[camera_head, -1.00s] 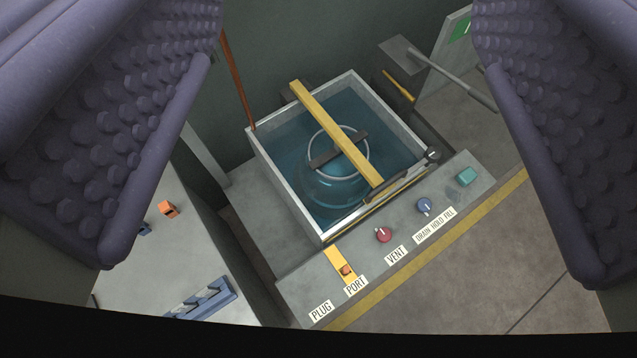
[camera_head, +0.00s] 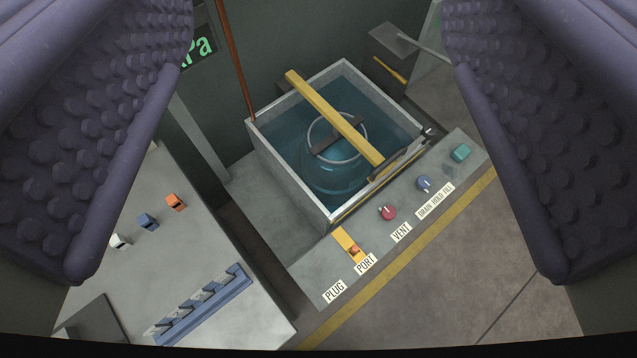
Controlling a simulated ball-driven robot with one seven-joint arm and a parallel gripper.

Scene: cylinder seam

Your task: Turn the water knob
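The blue knob (camera_head: 424,184) sits on the grey panel ledge in front of the water tank, above the label reading DRAIN HOLD FILL (camera_head: 435,201). Its pale pointer mark faces up toward the tank. A red knob (camera_head: 388,212) sits to its left, near the label VENT (camera_head: 401,232). The tank (camera_head: 292,177) holds blue water with a ringed round vessel (camera_head: 338,165) in it, under a yellow bar (camera_head: 335,117). My gripper (camera_head: 270,185) is open and empty, its two purple studded fingers wide apart at the picture's sides. It is apart from the knobs.
A teal button (camera_head: 461,153) is at the ledge's right end. A yellow strip with an orange piece (camera_head: 354,250) is at its left. A grey table (camera_head: 190,262) at lower left bears small blocks and a blue rack (camera_head: 203,304). Open floor lies at lower right.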

